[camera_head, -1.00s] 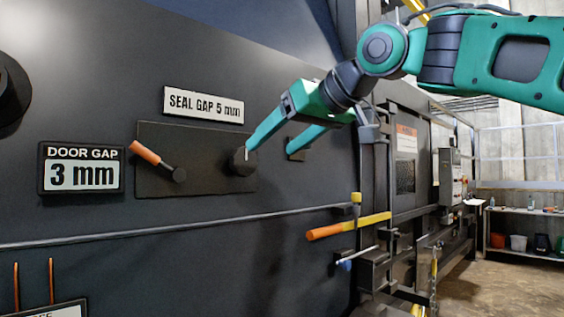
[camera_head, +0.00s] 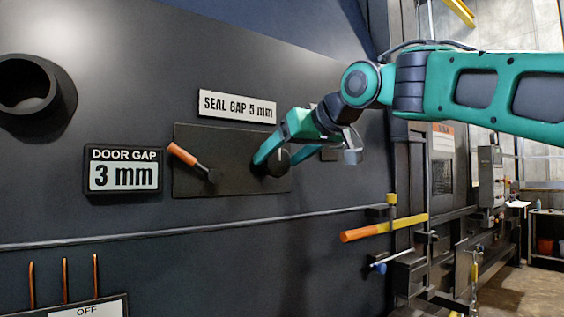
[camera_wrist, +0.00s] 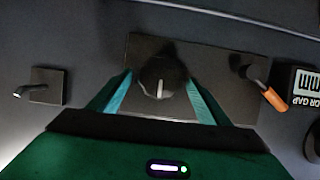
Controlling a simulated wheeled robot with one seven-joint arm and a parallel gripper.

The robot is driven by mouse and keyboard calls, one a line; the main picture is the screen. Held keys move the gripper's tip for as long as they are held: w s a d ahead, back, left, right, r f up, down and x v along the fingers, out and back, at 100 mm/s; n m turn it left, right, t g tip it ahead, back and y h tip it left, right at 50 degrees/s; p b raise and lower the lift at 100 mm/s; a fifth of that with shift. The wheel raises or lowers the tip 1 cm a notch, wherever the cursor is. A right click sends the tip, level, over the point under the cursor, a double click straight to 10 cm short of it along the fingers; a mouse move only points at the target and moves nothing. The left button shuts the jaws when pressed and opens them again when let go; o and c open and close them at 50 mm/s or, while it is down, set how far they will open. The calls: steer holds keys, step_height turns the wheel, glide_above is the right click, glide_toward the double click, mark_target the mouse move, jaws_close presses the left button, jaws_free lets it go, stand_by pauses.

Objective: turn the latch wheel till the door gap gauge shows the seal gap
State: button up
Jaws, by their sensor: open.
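The door gap gauge (camera_head: 122,171) reads 3 mm. A plate (camera_head: 237,106) above the dark panel reads SEAL GAP 5 mm. The black round knob (camera_head: 276,165) at the panel's right end looks to be the latch wheel. In the wrist view the knob (camera_wrist: 160,82) has a white mark on its face. My gripper (camera_wrist: 158,100) is open, with one finger on each side of the knob. I cannot tell whether the fingers touch it. In the head view my gripper (camera_head: 279,159) partly covers the knob.
A crank with an orange grip (camera_head: 184,155) sits on the same panel, left of the knob. A small dark fitting (camera_wrist: 46,86) is on the wall beyond the panel. A yellow-orange lever (camera_head: 384,228) sticks out below right. A pipe opening (camera_head: 28,85) is at upper left.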

steer(key=shift+w, duration=0.1)
steer(key=c, duration=1)
steer(key=n+h, duration=0.1)
steer(key=n+t, duration=0.1)
steer(key=n, duration=0.1)
steer(key=shift+a+f+h, duration=0.1)
steer(key=shift+a+h, duration=0.1)
steer(key=shift+h, duration=0.2)
steer(key=n, duration=0.1)
steer(key=n+t+h, duration=0.1)
steer(key=shift+s+a+f+n+t, duration=0.15)
steer(key=shift+s+n+t, duration=0.1)
steer(key=shift+n+t, duration=0.05)
steer(key=n, duration=0.1)
steer(key=n+t, duration=0.1)
steer(key=n+h, duration=0.1)
steer(key=shift+s+a+f+t, duration=0.15)
steer(key=shift+f+t, duration=0.1)
steer(key=shift+t, duration=0.15)
steer(key=n+t, duration=0.1)
steer(key=n, duration=0.3)
steer(key=shift+f+n+t, duration=0.3)
steer(key=shift+f+t, duration=0.05)
steer(key=shift+t, duration=0.05)
steer(key=shift+a, duration=0.1)
